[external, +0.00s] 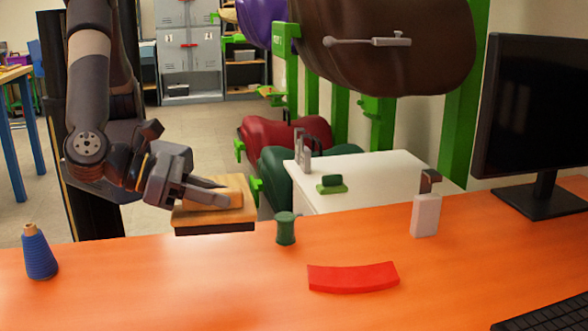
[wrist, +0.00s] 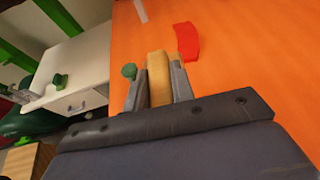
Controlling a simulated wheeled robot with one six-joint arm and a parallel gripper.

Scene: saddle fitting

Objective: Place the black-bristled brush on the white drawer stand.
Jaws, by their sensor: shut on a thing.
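My gripper (external: 218,192) is shut on a light wooden piece, the brush (external: 232,189), beyond the far edge of the orange table. In the wrist view, the brush's wood (wrist: 159,78) stands between the two fingers of my gripper (wrist: 160,68). Its black bristles cannot be made out clearly in either view. The white drawer stand (external: 385,172) is to the right of my gripper, behind the table; its drawer front with a handle shows in the wrist view (wrist: 85,98). The brush is apart from the stand.
A green block (external: 332,186) and a grey metal fitting (external: 302,150) occupy the stand's left part; its right part is clear. A green spool (external: 286,229), red curved piece (external: 353,277) and white bottle (external: 425,216) are on the table.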

